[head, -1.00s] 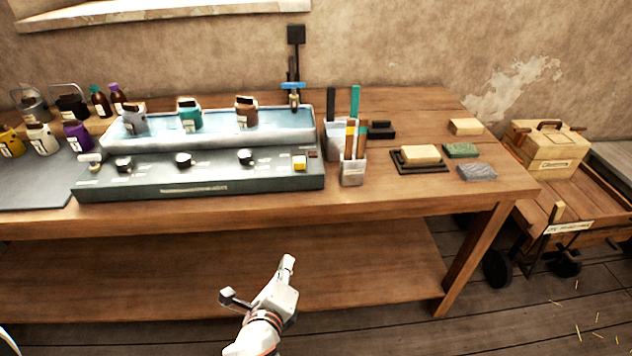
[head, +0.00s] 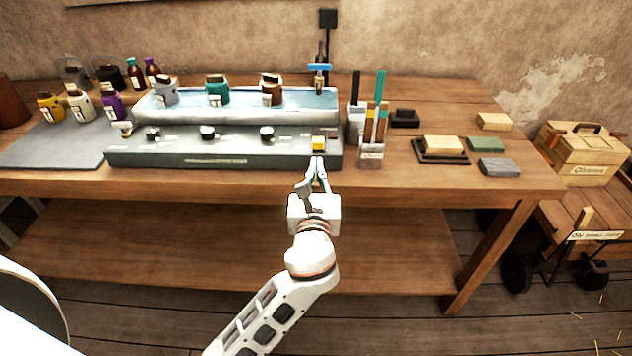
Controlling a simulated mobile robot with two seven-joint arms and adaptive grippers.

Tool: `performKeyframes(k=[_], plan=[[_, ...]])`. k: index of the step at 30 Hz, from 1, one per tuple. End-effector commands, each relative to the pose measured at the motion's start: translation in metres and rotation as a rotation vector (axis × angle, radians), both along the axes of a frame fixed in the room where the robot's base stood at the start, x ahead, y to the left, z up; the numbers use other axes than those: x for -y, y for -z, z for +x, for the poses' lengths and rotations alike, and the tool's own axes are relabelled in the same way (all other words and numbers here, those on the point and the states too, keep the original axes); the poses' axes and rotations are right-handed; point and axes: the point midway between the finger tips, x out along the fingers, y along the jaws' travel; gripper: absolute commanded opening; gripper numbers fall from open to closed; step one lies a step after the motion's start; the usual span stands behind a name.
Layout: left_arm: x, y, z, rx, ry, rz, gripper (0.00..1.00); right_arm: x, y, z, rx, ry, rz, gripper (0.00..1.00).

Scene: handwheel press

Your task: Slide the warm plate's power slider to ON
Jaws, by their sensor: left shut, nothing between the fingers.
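The warm plate (head: 130,153) is a long dark-grey unit on the wooden bench, with a pale blue top holding three jars and black knobs on its front panel. Its yellow slider (head: 318,143) sits at the right end of the panel; its setting is too small to read. My left gripper (head: 318,161) is shut and empty, with its fingertips just in front of and below the yellow slider. I cannot tell whether the tips touch the panel. My right gripper is not in view.
A holder with upright sticks (head: 371,154) stands just right of the warm plate. Farther right are a tan block on a dark tray (head: 440,158) and loose blocks. Several small bottles and jars stand on the left.

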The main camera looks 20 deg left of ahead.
Motion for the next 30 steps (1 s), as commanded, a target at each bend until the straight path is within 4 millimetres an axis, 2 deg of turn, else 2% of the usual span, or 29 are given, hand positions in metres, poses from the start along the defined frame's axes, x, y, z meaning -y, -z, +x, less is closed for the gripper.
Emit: performKeyframes(k=[3, 9, 15, 26, 30], plan=[[-0.006, 0.000, 0.022, 0.001, 0.000, 0.000, 0.00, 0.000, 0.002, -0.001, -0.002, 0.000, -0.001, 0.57], [-0.013, 0.001, 0.047, 0.000, 0.000, 0.000, 0.00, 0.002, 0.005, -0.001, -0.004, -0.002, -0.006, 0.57], [-0.016, 0.000, 0.056, -0.001, 0.001, -0.001, 0.00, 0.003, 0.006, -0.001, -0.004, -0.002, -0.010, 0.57], [-0.017, 0.000, 0.058, -0.001, 0.001, 0.000, 0.00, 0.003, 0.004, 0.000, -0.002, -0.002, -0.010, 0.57], [-0.021, -0.004, 0.074, 0.002, 0.000, 0.003, 0.00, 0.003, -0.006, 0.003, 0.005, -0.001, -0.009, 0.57]])
